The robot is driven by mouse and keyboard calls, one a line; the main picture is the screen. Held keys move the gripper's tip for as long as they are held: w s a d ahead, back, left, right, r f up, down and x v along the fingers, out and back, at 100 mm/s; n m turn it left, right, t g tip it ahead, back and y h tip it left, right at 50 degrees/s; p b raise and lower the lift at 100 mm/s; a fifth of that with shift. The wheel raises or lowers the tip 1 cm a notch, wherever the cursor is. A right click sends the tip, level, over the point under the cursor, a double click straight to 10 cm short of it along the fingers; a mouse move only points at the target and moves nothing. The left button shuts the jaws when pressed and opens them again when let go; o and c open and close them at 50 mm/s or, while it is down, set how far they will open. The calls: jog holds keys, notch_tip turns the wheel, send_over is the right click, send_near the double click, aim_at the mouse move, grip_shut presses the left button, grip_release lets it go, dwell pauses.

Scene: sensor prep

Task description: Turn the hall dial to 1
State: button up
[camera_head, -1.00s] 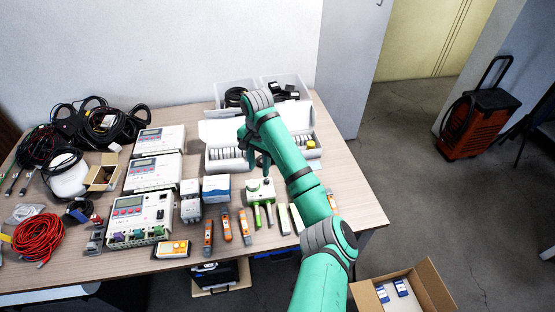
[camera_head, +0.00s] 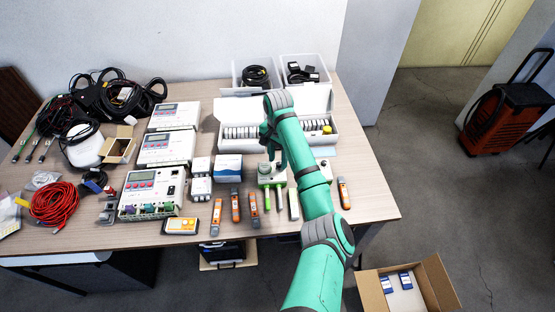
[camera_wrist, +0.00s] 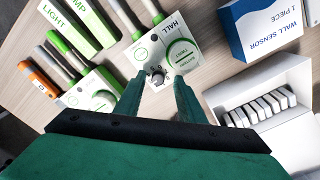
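The white and green hall unit (camera_wrist: 149,51), labelled "HALL", lies on the table in the wrist view. It carries a small grey knob, the hall dial (camera_wrist: 158,76), and a large round green-ringed part. The dial's setting is too small to read. My gripper (camera_wrist: 158,82) is open, its two dark green fingers reaching over the unit with the dial between them in the picture. I cannot tell whether they touch it. In the head view my gripper (camera_head: 273,158) is over the hall unit (camera_head: 267,181) and partly hides it.
A similar green unit (camera_wrist: 92,92) and a light box (camera_wrist: 75,22) lie left. Orange-tipped tools (camera_head: 236,206) lie along the table's (camera_head: 370,195) front.

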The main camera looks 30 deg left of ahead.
jog(key=shift+d+f, duration=0.3)
jog(key=shift+a, duration=0.1)
grip_shut()
